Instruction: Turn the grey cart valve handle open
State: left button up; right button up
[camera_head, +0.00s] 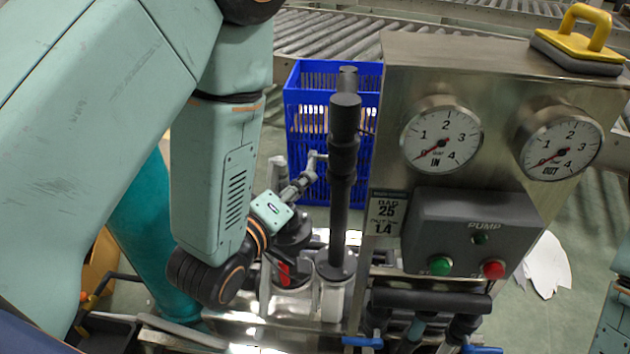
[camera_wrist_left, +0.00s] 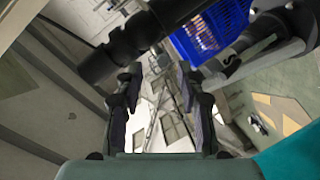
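My left gripper (camera_head: 297,162) reaches in beside the dark upright pipe (camera_head: 342,150) on the left side of the steel cart (camera_head: 395,75). In the left wrist view its two fingers (camera_wrist_left: 159,72) stand apart with nothing between them. A dark pipe (camera_wrist_left: 150,40) crosses just beyond the fingertips there. I cannot clearly make out a grey valve handle; my left arm and wrist cover part of the pipework. A red part (camera_head: 285,273) shows below the wrist on a dark fitting. My right gripper is out of view.
The cart front carries two gauges (camera_head: 441,140) and a pump box (camera_head: 470,235) with green and red buttons. Blue handles (camera_head: 362,342) sit low on the pipes. A blue crate (camera_head: 305,75) stands behind. A yellow-handled block (camera_head: 580,45) rests on top.

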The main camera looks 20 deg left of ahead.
pick_arm(q)
jog(key=b+x, duration=0.1)
jog(key=x, duration=0.3)
jog(key=shift+w+f, duration=0.1)
jog(key=shift+w, duration=0.2)
jog(key=shift+w+f+b, duration=0.1)
jog(key=shift+w+b, duration=0.25)
jog(key=shift+w+a+f, duration=0.15)
jog(key=shift+w+a, duration=0.05)
jog(key=shift+w, duration=0.15)
jog(key=shift+s+d, duration=0.1)
jog(key=shift+d, duration=0.1)
jog(key=shift+c, duration=0.2)
jog(key=shift+a, duration=0.15)
jog(key=c, duration=0.5)
grip_shut()
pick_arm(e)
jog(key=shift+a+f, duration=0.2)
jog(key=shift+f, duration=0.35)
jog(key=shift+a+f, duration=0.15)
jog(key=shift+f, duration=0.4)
